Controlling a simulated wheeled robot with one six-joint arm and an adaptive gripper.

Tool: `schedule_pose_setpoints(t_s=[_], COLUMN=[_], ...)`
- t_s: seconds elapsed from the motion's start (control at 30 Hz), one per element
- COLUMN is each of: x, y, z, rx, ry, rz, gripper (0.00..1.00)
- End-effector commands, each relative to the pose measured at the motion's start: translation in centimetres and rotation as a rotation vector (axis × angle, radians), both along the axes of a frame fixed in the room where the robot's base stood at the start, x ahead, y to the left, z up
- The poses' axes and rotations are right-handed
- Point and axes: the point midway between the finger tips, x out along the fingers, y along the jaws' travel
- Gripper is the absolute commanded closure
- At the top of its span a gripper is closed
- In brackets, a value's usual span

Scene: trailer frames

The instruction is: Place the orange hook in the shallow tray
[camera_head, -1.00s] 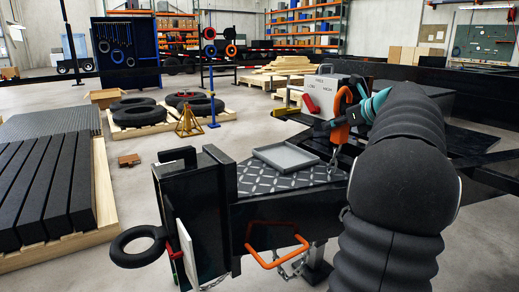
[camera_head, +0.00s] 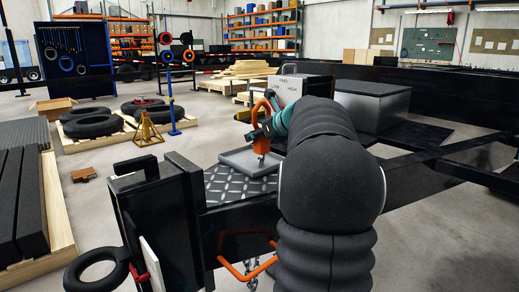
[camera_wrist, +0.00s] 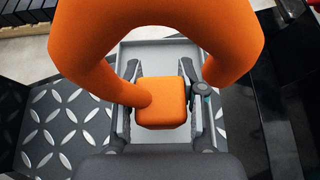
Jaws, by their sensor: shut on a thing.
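The orange hook (camera_wrist: 229,47) is in my gripper (camera_wrist: 160,72). In the wrist view its thick curve fills the top, and its square block (camera_wrist: 162,103) is between the two fingers. In the head view the hook (camera_head: 261,108) hangs from my gripper (camera_head: 254,133) over the right part of the shallow grey tray (camera_head: 232,157). Its metal lower end is close above or touching the tray floor; I cannot tell which. The tray lies on a diamond-plate deck (camera_head: 222,190) and shows under the hook in the wrist view (camera_wrist: 160,50). My arm hides the tray's right side.
A grey box with a handle (camera_head: 284,88) stands behind the tray. An orange bar handle (camera_head: 222,251) and a black ring (camera_head: 88,278) are on the near side of the frame. Dark beams run to the right. Open floor (camera_head: 110,212) lies at left.

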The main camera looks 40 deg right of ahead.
Motion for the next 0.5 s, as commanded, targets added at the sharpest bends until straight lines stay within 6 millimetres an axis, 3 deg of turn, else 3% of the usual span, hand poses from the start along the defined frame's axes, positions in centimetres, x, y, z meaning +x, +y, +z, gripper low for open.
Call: schedule_pose_setpoints(t_s=[0.17,0.4,0.5], x=[0.1,0.1,0.0], y=[0.0,0.0,0.0], z=[-1.0,-4.0,-4.0], rx=[0.001,0.001,0.000], ry=[-0.001,-0.001,-0.002], rz=[-0.003,-0.004,-0.003], gripper=[1.00,1.00,1.00])
